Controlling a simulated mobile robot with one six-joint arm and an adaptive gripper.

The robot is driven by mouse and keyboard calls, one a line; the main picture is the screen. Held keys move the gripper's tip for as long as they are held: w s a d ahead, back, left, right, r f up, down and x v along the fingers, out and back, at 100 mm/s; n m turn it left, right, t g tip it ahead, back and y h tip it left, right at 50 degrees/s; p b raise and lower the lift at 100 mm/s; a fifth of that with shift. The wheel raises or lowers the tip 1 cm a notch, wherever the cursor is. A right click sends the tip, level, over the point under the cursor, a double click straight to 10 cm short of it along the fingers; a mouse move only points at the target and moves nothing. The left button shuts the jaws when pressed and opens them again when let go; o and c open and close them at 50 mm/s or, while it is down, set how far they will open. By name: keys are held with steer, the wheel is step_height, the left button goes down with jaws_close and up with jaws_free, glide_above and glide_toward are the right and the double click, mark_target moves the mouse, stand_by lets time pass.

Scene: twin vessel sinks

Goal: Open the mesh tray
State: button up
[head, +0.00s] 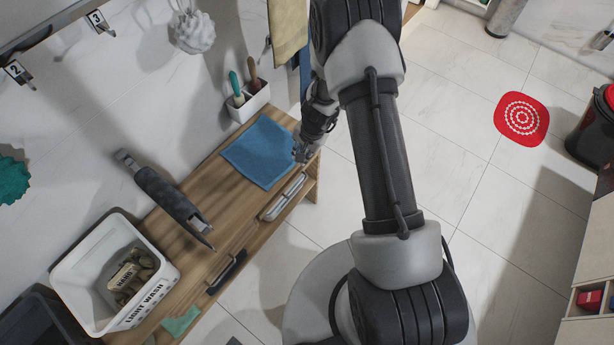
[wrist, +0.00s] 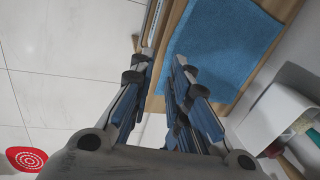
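A pale, slotted tray front (head: 285,197), which looks like the mesh tray, sits under the front edge of the wooden counter (head: 205,262). It appears pushed in; its inside is hidden. A pale strip along the counter edge in the wrist view (wrist: 152,22) may be the same tray front. My gripper (head: 304,150) is at the right end of the counter, beside the blue cloth (head: 260,151) and above the front edge. In the wrist view its two fingers (wrist: 163,66) are apart with nothing between them. I cannot tell any contact with the tray.
A dark handle (head: 227,271) is farther left on the counter front. A white holder with brushes (head: 247,101) is at the wall. Tiled floor right of the counter is clear around a red mat (head: 521,119).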

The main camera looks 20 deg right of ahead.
mark_target(301, 184)
steer(key=shift+m, duration=0.5)
steer(key=s+b+x, duration=0.1)
steer(key=x, duration=0.5)
steer(key=s+d+b+x, duration=0.1)
steer(key=b+x, duration=0.1)
steer(key=x, duration=0.5)
steer(key=s+d+f+b+x, duration=0.1)
steer(key=x, duration=0.6)
steer(key=shift+d, duration=0.15)
steer(key=shift+c, duration=0.2)
jaws_close()
